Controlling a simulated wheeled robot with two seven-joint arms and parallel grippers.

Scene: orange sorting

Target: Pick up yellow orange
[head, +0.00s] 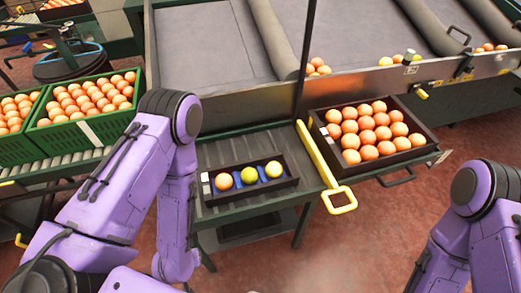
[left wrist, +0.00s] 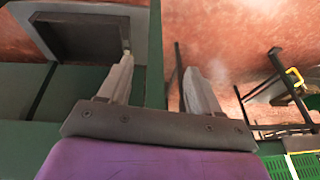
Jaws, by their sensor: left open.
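A small dark tray (head: 252,194) on the green table holds three fruits in a row. No fruit shows in that view. My right arm is at the right edge, its gripper out of view.
A larger dark crate (head: 395,165) full of oranges stands right of the small tray, with a yellow handle bar (head: 325,165) between them. Green crates (head: 90,132) of oranges stand at the left. A grey sorting machine (head: 400,80) is behind.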

